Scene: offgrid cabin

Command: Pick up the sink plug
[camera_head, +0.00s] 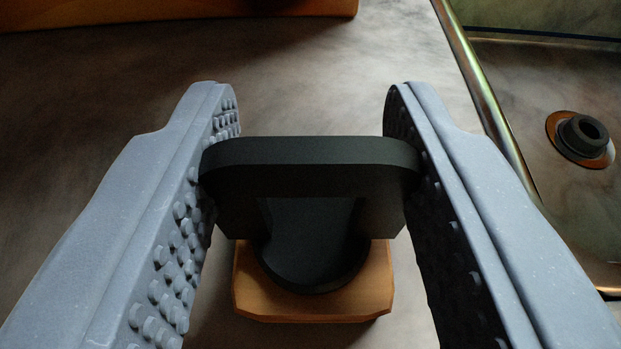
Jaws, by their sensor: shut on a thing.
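The sink plug (310,165) is black, with a wide loop handle on top and a round lower part. It is upright in the middle of the camera view. My gripper (311,165) is shut on it, with one grey studded finger pressed against each end of the handle. Under the plug's round part is an orange-brown block with cut corners (315,308). I cannot tell whether the plug touches this block or hangs just above it.
A grey-brown worktop (90,110) spreads around, mostly clear. At the right is a sink basin behind a shiny metal rim (478,75), with a dark drain fitting (582,135) in an orange-brown ring. An orange-brown wooden edge (170,12) lies at the top left.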

